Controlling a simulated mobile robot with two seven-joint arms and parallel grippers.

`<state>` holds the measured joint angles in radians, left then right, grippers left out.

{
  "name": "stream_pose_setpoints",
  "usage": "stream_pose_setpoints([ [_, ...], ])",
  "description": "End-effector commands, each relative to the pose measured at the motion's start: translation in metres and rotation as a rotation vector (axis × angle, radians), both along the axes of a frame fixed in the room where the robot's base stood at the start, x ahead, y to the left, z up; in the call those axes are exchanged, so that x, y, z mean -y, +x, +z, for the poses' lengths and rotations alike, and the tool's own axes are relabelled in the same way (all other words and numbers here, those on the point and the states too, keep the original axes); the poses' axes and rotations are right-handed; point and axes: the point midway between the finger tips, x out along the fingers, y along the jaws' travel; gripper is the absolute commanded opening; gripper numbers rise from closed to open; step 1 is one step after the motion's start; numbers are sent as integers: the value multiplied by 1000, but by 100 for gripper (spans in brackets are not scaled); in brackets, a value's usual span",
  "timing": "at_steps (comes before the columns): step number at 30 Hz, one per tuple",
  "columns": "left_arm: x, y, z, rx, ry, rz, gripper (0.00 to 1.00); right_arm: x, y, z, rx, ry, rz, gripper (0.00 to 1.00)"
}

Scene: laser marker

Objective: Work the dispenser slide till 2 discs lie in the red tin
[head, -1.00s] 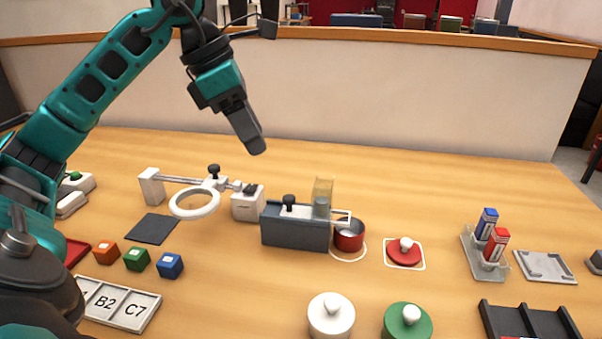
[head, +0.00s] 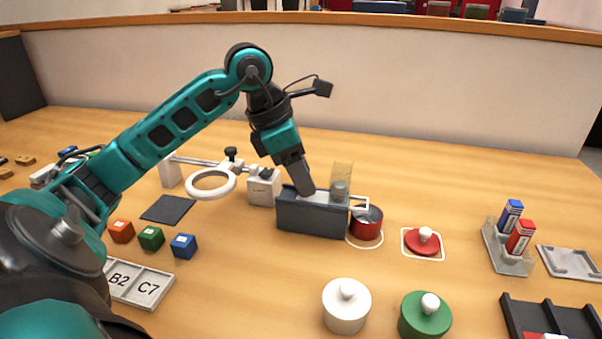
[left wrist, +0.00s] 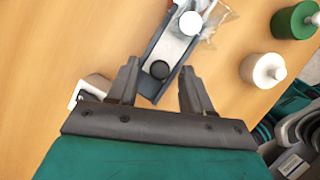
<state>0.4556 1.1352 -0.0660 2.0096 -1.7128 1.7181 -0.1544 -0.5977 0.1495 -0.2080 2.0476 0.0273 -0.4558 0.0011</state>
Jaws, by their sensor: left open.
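The dispenser is a dark grey block (head: 312,220) with a pale slide (head: 318,197) along its top and a clear upright tube (head: 342,172) at its right end. The red tin (head: 367,222) stands at that end, under a white frame; I cannot tell whether discs lie in it. My left gripper (head: 305,190) points down at the left part of the dispenser. In the left wrist view my left gripper (left wrist: 160,66) is open, with the slide's black knob (left wrist: 160,70) between its fingers, apart from both. The knob is hidden in the head view. My right gripper is out of view.
A white ring on an arm (head: 211,184) stands left of the dispenser. A red lid (head: 422,243) lies right of the tin. A white knobbed pot (head: 346,308) and a green one (head: 424,318) stand in front. Bare table lies between them and the dispenser.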

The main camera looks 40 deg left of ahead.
Motion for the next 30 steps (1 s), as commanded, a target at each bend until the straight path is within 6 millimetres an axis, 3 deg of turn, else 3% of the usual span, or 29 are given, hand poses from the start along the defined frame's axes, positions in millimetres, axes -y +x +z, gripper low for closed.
stream_pose_setpoints([
  [8,0,1,-1,0,0,0,50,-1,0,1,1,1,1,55],
  [24,0,0,-1,0,0,0,0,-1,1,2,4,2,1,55],
  [30,0,0,-1,0,0,0,0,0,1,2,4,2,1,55],
])
